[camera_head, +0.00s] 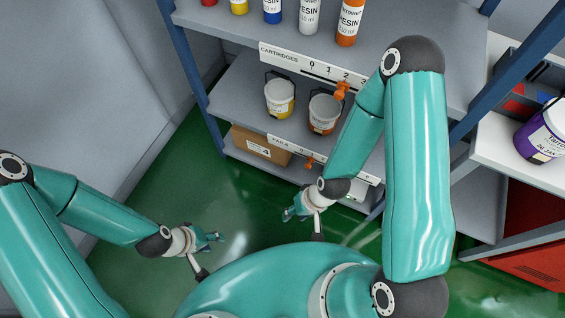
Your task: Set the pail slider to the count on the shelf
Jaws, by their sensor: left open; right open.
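Two white pails stand on the middle shelf (245,110): one with a yellow label band (279,99) and one with an orange band (323,115). My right arm covers the shelf to their right, so I cannot tell whether more stand there. The pail strip (290,150) runs along that shelf's front edge, and the orange pail slider (309,162) sits on it. The numbers near the slider are too small or covered to read. My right gripper (290,213) is open and empty, below and in front of the strip. My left gripper (216,237) is open and empty, farther left over the floor.
The cartridge strip (290,58) above has its own orange slider (342,90) near the 2. Several cartridges stand on the top shelf. A cardboard box (262,147) marked 4 sits low. A purple-labelled pail (540,135) stands on the right bench. Green floor (180,195) is clear at left.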

